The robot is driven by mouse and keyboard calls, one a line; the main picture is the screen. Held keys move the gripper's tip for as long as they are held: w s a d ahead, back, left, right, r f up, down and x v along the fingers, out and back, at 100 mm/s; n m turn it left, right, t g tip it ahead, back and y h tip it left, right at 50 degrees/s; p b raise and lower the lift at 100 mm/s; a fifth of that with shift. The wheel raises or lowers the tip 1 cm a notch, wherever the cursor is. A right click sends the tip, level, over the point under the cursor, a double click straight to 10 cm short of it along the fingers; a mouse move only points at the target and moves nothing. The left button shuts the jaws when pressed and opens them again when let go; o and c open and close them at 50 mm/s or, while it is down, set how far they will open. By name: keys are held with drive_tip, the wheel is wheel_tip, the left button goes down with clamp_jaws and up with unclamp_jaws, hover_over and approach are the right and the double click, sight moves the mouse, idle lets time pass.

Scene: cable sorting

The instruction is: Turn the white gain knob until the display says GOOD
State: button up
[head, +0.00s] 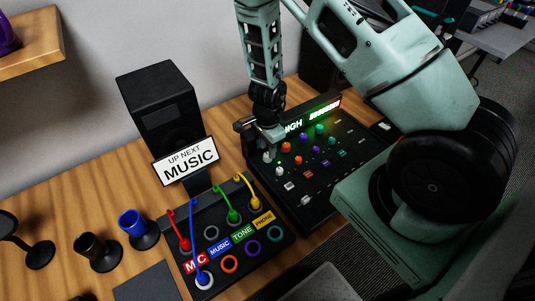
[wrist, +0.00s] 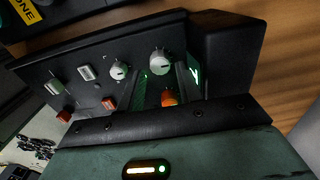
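The white gain knob (head: 267,157) sits at the left of the black mixer panel (head: 318,190). It also shows in the wrist view (wrist: 159,61), just past my fingertips and roughly between them. The display (head: 294,125) at the mixer's back edge reads HIGH, partly covered by my gripper, with a lit green and red bar (head: 325,108) beside it. My gripper (head: 270,138) hangs over the mixer's back left, close above the knob. In the wrist view its two fingers (wrist: 164,76) are apart, with gaps on both sides of the knob. Contact is not visible.
Orange, purple, green and other white knobs crowd the panel; an orange knob (wrist: 168,98) shows between my fingers. A patch box (head: 222,245) with coloured cables stands left of the mixer. A black speaker (head: 162,105) and an UP NEXT MUSIC sign (head: 187,161) stand behind.

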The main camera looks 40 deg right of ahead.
drive_tip(key=shift+f, duration=1.35)
drive_tip(key=c, duration=0.7)
drive_tip(key=shift+f+n+b, duration=0.1)
drive_tip(key=shift+n+b, duration=0.55)
drive_tip(key=shift+n, duration=0.05)
drive_tip(key=n, duration=0.3)
drive_tip(key=shift+b, duration=0.35)
drive_tip(key=o, duration=0.7)
